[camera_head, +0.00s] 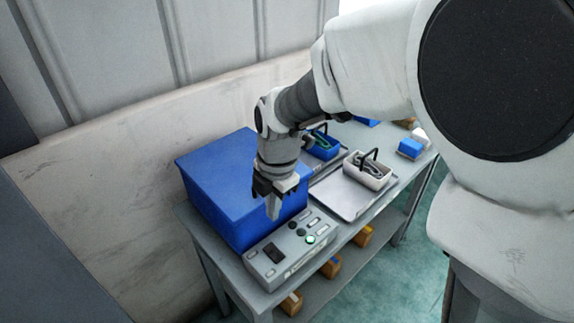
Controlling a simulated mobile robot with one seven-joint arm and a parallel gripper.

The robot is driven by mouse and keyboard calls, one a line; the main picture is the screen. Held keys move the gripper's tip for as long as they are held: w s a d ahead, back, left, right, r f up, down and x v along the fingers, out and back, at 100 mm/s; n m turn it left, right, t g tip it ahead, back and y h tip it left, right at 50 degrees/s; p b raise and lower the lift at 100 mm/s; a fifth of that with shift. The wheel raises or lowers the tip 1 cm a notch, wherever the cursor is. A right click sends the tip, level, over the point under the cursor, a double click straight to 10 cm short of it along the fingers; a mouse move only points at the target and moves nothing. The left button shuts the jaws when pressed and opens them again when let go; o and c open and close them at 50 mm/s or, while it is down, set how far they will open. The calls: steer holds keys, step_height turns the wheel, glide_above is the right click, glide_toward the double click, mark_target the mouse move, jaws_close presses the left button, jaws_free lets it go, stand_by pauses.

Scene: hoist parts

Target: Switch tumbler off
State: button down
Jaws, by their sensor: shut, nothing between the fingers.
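A grey control panel (291,262) lies at the front left end of the workbench. It carries a dark rectangular switch (273,253), small round dark knobs, light labels and a round button with a green glow (310,239). Which part is the tumbler, and its on or off position, I cannot tell at this size. My gripper (273,214) points down just above the back edge of the panel, beside the blue box. Its fingers are together and hold nothing. Whether the fingertips touch the panel I cannot tell.
A large blue box (222,178) stands right behind the panel. Further back are a grey tray (349,205) with a white basket (368,171), a blue basket (322,146) and a small blue block (410,147). Orange bins (330,268) sit on the lower shelf.

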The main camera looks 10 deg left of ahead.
mark_target(271, 249)
steer(key=f, duration=0.9)
steer(key=w+a+f, duration=0.1)
steer(key=f, duration=0.3)
steer(key=shift+a+f+b, duration=0.1)
steer(key=shift+f+b, duration=0.05)
steer(key=shift+b, duration=0.25)
steer(key=shift+a+f, duration=0.1)
steer(key=shift+f, duration=0.15)
steer(key=shift+g, duration=0.3)
steer(key=shift+s+d+r, duration=0.2)
steer(key=shift+s+d, duration=0.25)
steer(key=shift+d, duration=0.15)
steer(key=shift+r, duration=0.15)
